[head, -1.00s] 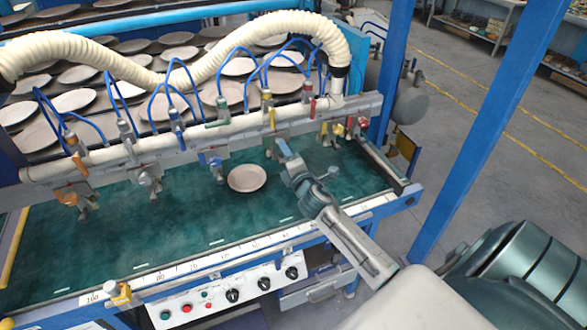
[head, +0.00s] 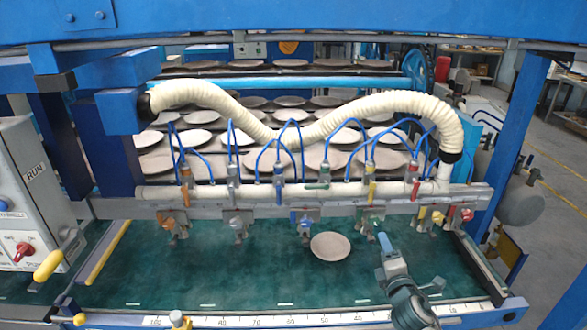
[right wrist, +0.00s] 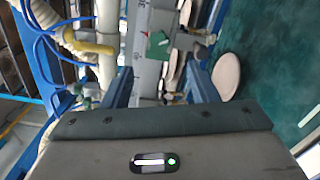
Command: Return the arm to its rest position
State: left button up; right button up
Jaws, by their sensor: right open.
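My right gripper (head: 384,243) reaches in over the green belt (head: 270,260) from the lower right, just below the nozzle bar. It is open, with nothing between its fingers. In the right wrist view its two fingers (right wrist: 160,88) stand apart in front of the bar's fittings. A round pinkish plate (head: 331,246) lies flat on the belt to the left of the gripper, apart from it. The plate also shows in the right wrist view (right wrist: 226,76), right of the fingers. My left gripper is not in view.
The nozzle bar (head: 300,190) with valves and blue hoses spans the belt close to the right gripper. A thick white hose (head: 395,103) arches above. A control box (head: 30,200) stands at left, blue posts at right. The belt's front is mostly clear.

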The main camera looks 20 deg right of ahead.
jog(key=s+a+f+m+g+y, duration=0.1)
jog(key=s+a+f+m+g, duration=0.4)
jog(key=s, duration=0.6)
jog(key=s+a+f+m+g+y, duration=0.1)
jog(key=s+a+f+m+g, duration=0.25)
jog(key=s+m, duration=0.5)
jog(key=s+a+f+m+g+y, duration=0.1)
jog(key=s+a+f+m+g, duration=0.4)
jog(key=s, duration=0.7)
jog(key=d+f+g+b, duration=0.1)
jog(key=d+f+b, duration=0.1)
jog(key=f, duration=1.4)
jog(key=d+f+g+b, duration=0.1)
jog(key=f+b, duration=0.1)
jog(key=f, duration=1.3)
jog(key=s+d+f+b, duration=0.1)
jog(key=s+f, duration=0.8)
jog(key=f, duration=0.3)
jog(key=s+f+b, duration=0.2)
jog(key=s+f, duration=0.7)
jog(key=f, duration=0.3)
jog(key=shift+s+d+g, duration=0.35)
jog(key=shift+d+g, duration=0.05)
jog(key=shift+g, duration=0.05)
